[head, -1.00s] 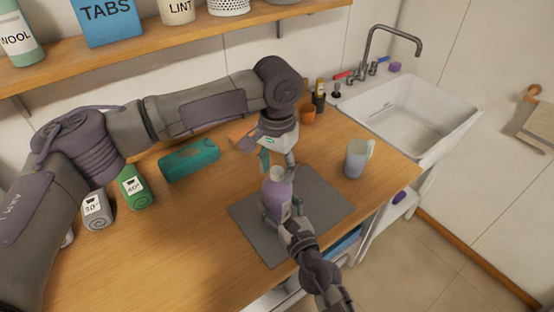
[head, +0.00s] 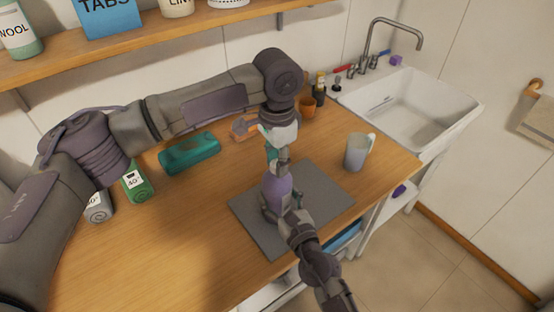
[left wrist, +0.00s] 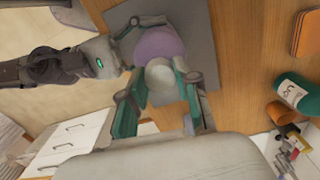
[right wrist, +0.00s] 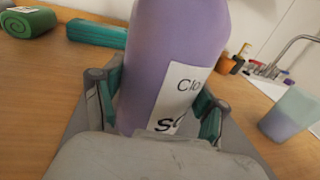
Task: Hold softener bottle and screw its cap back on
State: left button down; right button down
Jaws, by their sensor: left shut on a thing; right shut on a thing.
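The purple softener bottle (head: 278,189) stands upright on the grey mat (head: 325,190). My right gripper (head: 287,212) is shut around its lower body; in the right wrist view the fingers flank the bottle (right wrist: 175,60) and its white label. My left gripper (head: 277,157) points down directly over the bottle's top. In the left wrist view its fingers close on the pale round cap (left wrist: 160,79), in line with the purple bottle (left wrist: 158,44). The fingers hide the neck in the head view, and I cannot tell whether the cap is seated on it.
A translucent mug (head: 357,152) stands right of the mat. An orange cup (head: 307,108) and small bottles stand at the back, beside the white sink (head: 415,108). The front-left counter is clear.

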pick_arm(q)
jog(key=c, duration=0.7)
grip_release()
jog(key=shift+c, duration=0.2)
jog(key=shift+r, duration=0.1)
notch_tip(320, 180, up, 12)
pick_arm(e)
grip_release()
jog(key=v, duration=1.2)
